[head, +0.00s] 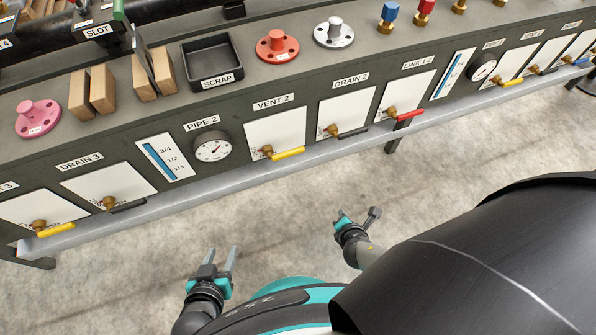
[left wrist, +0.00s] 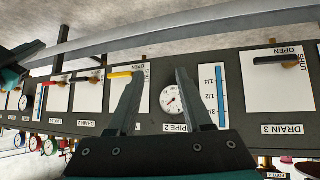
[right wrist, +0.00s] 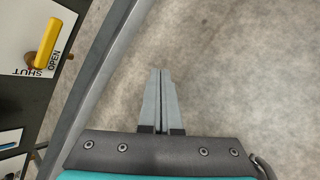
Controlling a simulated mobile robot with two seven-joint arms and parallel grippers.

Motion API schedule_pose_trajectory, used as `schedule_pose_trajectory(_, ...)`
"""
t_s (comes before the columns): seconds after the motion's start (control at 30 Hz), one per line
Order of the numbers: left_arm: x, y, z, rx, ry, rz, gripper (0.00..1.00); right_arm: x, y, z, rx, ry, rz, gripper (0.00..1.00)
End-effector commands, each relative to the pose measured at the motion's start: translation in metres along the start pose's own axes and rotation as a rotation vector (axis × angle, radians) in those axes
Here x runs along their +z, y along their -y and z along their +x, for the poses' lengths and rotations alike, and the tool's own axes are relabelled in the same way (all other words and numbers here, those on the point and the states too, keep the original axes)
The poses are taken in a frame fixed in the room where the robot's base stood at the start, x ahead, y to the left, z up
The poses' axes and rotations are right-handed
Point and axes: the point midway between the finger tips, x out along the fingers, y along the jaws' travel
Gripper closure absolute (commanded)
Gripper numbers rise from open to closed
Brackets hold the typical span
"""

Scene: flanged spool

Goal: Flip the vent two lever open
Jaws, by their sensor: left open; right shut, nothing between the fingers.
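The VENT 2 panel (head: 272,131) is white, on the bench's dark front, with a yellow lever (head: 288,153) lying nearly level along its lower edge, pointing right from a brass pivot. In the left wrist view, upside down, a yellow lever (left wrist: 121,74) shows beside small OPEN and SHUT marks, partly behind a finger. My left gripper (head: 218,254) is open and empty, below and left of the lever, apart from it. My right gripper (right wrist: 160,75) is shut and empty, below and right of the lever. The right wrist view shows a yellow lever (right wrist: 46,42); which one is unclear.
A grey rail (head: 225,185) runs along the bench front below the levers. The PIPE 2 gauge (head: 212,147) is left of VENT 2, and the DRAIN 2 black lever (head: 352,132) is right. The floor before the bench is clear. A large dark shape (head: 480,260) covers the lower right.

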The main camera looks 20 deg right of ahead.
Motion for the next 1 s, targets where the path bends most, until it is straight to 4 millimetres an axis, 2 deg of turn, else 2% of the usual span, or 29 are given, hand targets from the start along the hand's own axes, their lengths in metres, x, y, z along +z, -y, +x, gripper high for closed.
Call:
schedule_pose_trajectory(0.03,-0.002,-0.003,0.01,0.01,-0.046,-0.003,0.5,-0.004,-0.006,0.021,0.05,0.025,-0.094,1.0)
schedule_pose_trajectory(0.1,-0.016,-0.008,0.012,0.022,-0.106,-0.007,0.5,-0.004,-0.021,0.036,0.115,0.064,-0.227,1.0)
schedule_pose_trajectory(0.33,-0.058,-0.021,0.006,0.061,-0.293,-0.022,0.5,-0.012,-0.071,0.069,0.322,0.217,-0.636,1.0)
schedule_pose_trajectory(0.5,-0.081,-0.027,-0.007,0.084,-0.393,-0.033,0.5,-0.021,-0.098,0.078,0.433,0.319,-0.846,1.0)
schedule_pose_trajectory(0.6,-0.09,-0.029,-0.013,0.092,-0.427,-0.038,0.5,-0.024,-0.108,0.078,0.471,0.359,-0.918,1.0)
schedule_pose_trajectory(1.0,-0.097,-0.03,-0.019,0.096,-0.449,-0.041,0.5,-0.025,-0.116,0.076,0.496,0.384,-0.964,1.0)
